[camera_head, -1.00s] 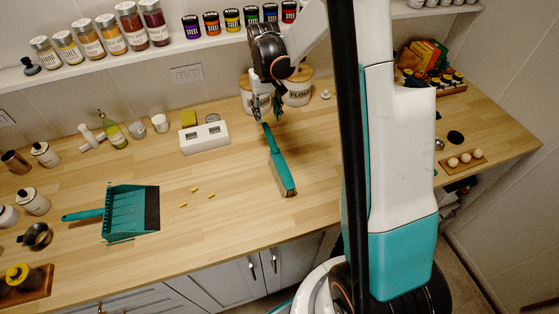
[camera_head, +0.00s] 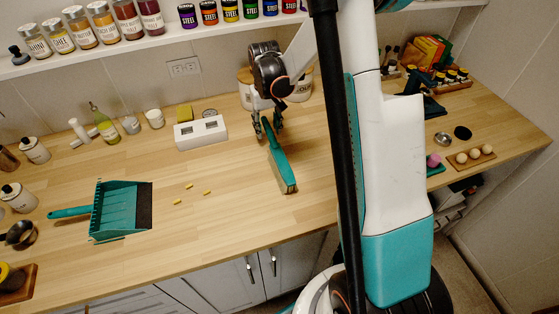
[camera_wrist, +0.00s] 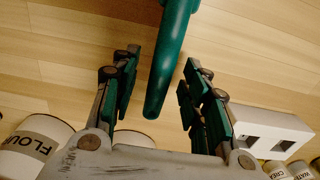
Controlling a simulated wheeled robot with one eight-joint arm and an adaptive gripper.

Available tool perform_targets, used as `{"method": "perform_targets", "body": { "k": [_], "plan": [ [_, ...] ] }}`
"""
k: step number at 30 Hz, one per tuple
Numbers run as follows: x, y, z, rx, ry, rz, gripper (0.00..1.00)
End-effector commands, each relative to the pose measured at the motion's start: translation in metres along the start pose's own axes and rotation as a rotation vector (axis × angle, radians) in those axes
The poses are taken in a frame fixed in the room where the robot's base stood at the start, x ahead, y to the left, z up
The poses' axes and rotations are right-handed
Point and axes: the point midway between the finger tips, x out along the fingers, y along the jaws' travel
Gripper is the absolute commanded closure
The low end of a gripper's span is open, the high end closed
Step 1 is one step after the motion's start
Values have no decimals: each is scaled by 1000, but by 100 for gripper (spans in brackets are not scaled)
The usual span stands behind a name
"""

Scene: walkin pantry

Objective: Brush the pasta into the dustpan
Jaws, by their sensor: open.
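A teal hand brush (camera_head: 279,165) lies on the wooden counter right of the pasta, its bristle end towards the front edge. Its handle also shows in the wrist view (camera_wrist: 172,55). My gripper (camera_head: 268,128) is open around the brush handle's far end; in the wrist view the handle end lies between the two parted fingers (camera_wrist: 158,95), with a gap on both sides. The teal dustpan (camera_head: 119,208) lies at the left of the counter, handle to the left and dark mouth facing right. Three yellow pasta pieces (camera_head: 190,194) lie between dustpan and brush.
A white box with two openings (camera_head: 201,133) stands behind the pasta, and a flour canister (camera_wrist: 38,145) is near my gripper. Bottles and jars line the back left. An egg holder (camera_head: 472,158) sits at the right. The counter between brush and dustpan is otherwise clear.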

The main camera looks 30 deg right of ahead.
Motion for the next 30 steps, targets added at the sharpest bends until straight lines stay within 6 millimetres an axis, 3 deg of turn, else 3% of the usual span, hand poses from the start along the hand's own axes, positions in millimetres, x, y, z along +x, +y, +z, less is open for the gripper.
{"method": "perform_targets", "body": {
  "k": [8,14,20,30],
  "plan": [
    [1,0,0,0,0,0,58],
    [1,0,0,0,0,0,99],
    [-1,0,0,0,0,0,100],
    [-45,0,0,0,0,0,100]
  ]
}}
